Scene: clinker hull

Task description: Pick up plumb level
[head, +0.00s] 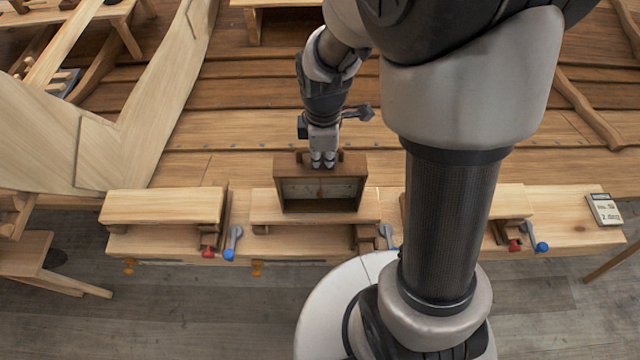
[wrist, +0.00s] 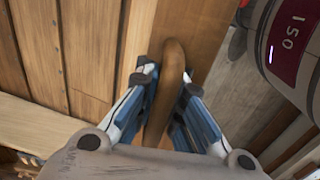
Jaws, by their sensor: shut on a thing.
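The plumb level (head: 320,206) is a dark brown wooden box frame with a pale scale and a small red pointer inside. It stands upright on a light wooden block on the bench. My gripper (head: 322,162) is at its top, pointing down. In the wrist view my gripper (wrist: 160,105) has its blue-lined fingers on both sides of a rounded brown handle (wrist: 172,62), shut on it. The top of the level (wrist: 205,30) shows behind the handle. I cannot tell whether the level is lifted off the block.
The bench (head: 572,215) carries wooden blocks, one at the left (head: 163,206), with red and blue clamp knobs (head: 228,254) at the front edge. A small card (head: 604,210) reading "2 deg" lies at the right end. The plank hull (head: 250,125) rises behind.

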